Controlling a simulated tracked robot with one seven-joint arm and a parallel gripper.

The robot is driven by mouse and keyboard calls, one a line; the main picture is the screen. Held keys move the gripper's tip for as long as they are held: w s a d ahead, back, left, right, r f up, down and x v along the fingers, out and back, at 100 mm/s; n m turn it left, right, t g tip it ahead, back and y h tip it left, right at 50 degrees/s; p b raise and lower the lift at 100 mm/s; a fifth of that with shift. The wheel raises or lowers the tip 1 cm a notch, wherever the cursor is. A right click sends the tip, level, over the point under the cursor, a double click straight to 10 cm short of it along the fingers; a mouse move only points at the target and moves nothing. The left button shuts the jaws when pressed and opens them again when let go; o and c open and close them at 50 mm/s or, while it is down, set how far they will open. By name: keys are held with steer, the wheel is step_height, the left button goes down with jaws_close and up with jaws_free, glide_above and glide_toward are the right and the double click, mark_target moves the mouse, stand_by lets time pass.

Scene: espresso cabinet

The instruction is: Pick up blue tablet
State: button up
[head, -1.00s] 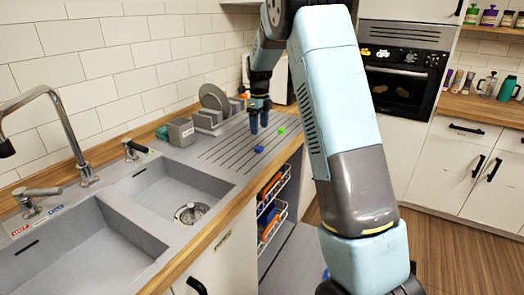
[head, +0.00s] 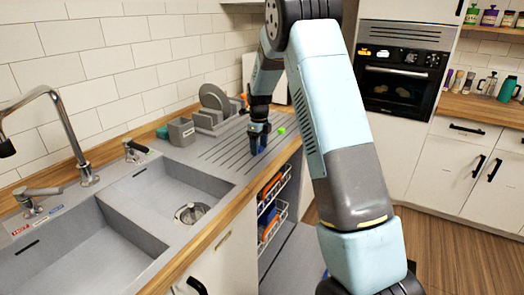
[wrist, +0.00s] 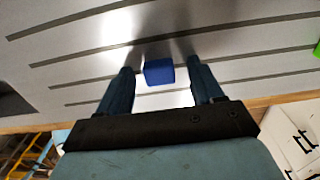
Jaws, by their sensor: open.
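The blue tablet (wrist: 159,71) is a small blue block lying on the grey ridged drainboard. In the wrist view it sits between the tips of my open gripper (wrist: 160,78), with a gap to each finger. In the head view my gripper (head: 258,143) points down at the drainboard, and its fingers hide the blue tablet there.
A green block (head: 281,131) lies just beyond my gripper and shows at the right edge of the wrist view (wrist: 317,50). A plate rack (head: 215,120) and grey box (head: 181,131) stand left. The sink (head: 170,195) is nearer. An open dishwasher (head: 272,215) is below the counter.

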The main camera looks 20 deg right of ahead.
steer(key=c, duration=1.1)
steer(key=shift+r, duration=0.15)
